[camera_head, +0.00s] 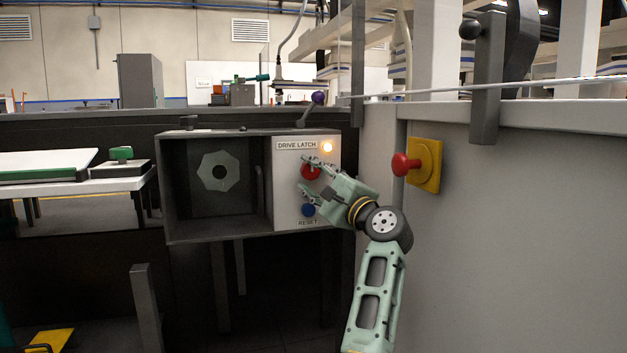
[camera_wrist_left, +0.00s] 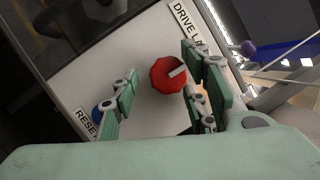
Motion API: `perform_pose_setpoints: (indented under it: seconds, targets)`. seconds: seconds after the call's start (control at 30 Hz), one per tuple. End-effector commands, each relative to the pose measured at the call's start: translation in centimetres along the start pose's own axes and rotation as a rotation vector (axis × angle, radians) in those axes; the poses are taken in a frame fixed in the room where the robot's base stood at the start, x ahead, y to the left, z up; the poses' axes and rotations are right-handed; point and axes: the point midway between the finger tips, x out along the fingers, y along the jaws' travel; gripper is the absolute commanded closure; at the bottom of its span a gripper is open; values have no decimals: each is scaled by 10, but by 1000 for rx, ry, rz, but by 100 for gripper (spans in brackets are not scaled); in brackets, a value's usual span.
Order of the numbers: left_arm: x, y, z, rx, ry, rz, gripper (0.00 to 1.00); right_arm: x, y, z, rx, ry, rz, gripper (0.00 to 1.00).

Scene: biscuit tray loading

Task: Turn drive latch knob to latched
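The red drive latch knob (camera_head: 310,172) sits on a light control panel under the DRIVE LATCH label (camera_head: 296,145). The right gripper is not in view.
A blue RESET button (camera_head: 308,210) is just below the lower finger. An open grey box (camera_head: 217,239) adjoins the panel on the left. A red emergency knob on a yellow plate (camera_head: 429,165) is on the wall at right.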

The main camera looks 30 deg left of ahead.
Motion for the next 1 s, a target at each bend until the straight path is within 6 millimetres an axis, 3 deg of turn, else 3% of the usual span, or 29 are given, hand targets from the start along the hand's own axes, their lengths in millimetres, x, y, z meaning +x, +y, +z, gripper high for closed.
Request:
perform_pose_setpoints:
  seconds: [0.5,1.0]
  targets:
    - [-68,1,0,0,1,1,58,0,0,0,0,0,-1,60]
    - [-74,1,0,1,-1,2,58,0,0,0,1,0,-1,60]
